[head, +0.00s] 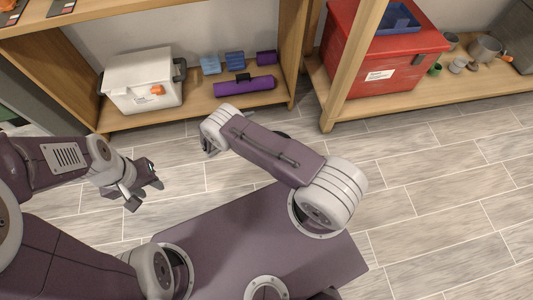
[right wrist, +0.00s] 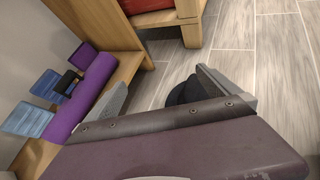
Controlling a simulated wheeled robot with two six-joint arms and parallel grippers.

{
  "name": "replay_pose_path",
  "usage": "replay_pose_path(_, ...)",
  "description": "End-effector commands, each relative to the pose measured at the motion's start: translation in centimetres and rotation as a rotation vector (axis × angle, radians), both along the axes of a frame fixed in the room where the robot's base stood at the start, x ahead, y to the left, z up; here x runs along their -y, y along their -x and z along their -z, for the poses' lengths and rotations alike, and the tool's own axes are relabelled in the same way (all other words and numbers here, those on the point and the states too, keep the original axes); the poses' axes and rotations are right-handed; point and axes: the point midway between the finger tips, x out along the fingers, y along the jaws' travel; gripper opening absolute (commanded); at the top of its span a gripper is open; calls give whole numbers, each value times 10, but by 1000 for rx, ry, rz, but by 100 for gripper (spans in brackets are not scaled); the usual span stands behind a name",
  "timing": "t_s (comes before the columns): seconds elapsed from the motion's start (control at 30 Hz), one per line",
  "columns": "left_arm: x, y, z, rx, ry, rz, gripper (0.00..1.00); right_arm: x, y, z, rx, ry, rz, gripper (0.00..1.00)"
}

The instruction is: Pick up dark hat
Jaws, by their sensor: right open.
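A dark, rounded item that looks like the dark hat (right wrist: 187,92) lies on the floor in the right wrist view, partly hidden by my right gripper. A sliver of a dark shape, likely the same hat (head: 283,135), shows behind my right arm in the head view. My right gripper (right wrist: 161,78) is open, its fingers wide apart, with the hat beyond it near the right-hand finger. Nothing is seen held in it. In the head view the right gripper (head: 208,145) is mostly hidden by its wrist. My left gripper (head: 144,184) is open and empty above the floor at left.
A wooden shelf (head: 200,112) holds a white cooler (head: 140,83), blue blocks and a purple roll (head: 244,86). Another shelf (head: 425,95) holds a red box (head: 385,65) and several cups and pots. A shelf post (head: 340,90) stands close by. The tiled floor at right is clear.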

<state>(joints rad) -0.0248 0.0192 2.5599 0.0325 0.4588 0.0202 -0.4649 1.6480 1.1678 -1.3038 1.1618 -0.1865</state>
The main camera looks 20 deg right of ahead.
Motion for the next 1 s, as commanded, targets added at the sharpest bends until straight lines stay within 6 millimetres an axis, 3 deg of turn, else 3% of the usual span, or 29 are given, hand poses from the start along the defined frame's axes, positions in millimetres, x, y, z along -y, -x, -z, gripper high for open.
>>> replay_pose_path(0.03, 0, 0, 51, 0, 0, 0, 36, 0, 16, 70, -39, 20, -19, 100)
replay_pose_path(0.1, 0, 0, 76, 0, 0, 0, 36, 2, 36, 114, -88, 46, -41, 100)
replay_pose_path(0.2, 0, 0, 99, 0, 0, 0, 36, 3, 53, 151, -128, 69, -64, 100)
replay_pose_path(0.3, 0, 0, 107, 0, 0, 0, 36, 0, 56, 161, -134, 73, -76, 100)
replay_pose_path(0.47, 0, 0, 105, 1, 0, 0, 36, -1, 55, 158, -133, 73, -79, 100)
replay_pose_path(0.7, 0, 0, 127, 0, 0, 0, 36, 28, 45, 176, -135, 72, -75, 100)
replay_pose_path(0.87, 0, 0, 128, 0, 0, 0, 36, 33, 42, 176, -132, 72, -78, 100)
replay_pose_path(1.0, 0, 0, 155, 0, 0, 0, 36, 52, 35, 194, -133, 71, -73, 100)
